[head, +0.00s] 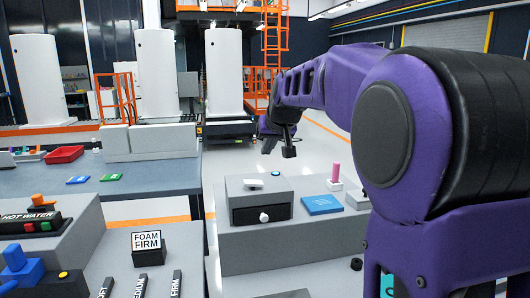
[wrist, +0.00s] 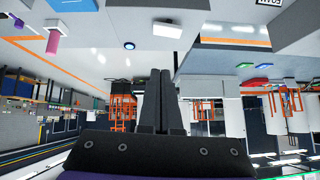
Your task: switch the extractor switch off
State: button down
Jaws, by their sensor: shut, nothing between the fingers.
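I cannot read any label naming an extractor switch, so I cannot tell for sure which part it is. A grey box (head: 282,187) with a black front stands on the grey bench. The wrist view, upside down, shows a white piece (wrist: 167,28) and a round blue-white knob (wrist: 129,45). My gripper (head: 289,151) is shut and empty, in the air above and behind the box; its closed fingers show in the wrist view (wrist: 157,75).
A pink cylinder (head: 336,173) on a white base and a blue flat tile (head: 321,204) are right of the box. A FOAM FIRM sign (head: 147,241) and a HOT WATER panel (head: 28,218) are at the left. White tanks (head: 157,75) stand behind.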

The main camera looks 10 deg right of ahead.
jog(key=shift+s+a+r+y+p, duration=0.1)
jog(key=shift+a+y+p, duration=0.1)
jog(key=shift+a+p, duration=0.15)
jog(key=shift+s+a+r+y+p, duration=0.1)
jog(key=shift+a+y+p, duration=0.15)
jog(key=shift+a, duration=0.1)
jog(key=shift+w, duration=0.1)
send_over(253, 183)
jog(key=s, duration=0.1)
notch_tip(253, 183, down, 7)
jog(key=shift+f, duration=0.15)
notch_tip(253, 183, down, 2)
jog(key=shift+s+a+f, duration=0.15)
jog(key=shift+a+f+b, duration=0.1)
jog(key=shift+f+b, duration=0.2)
jog(key=shift+f, duration=0.35)
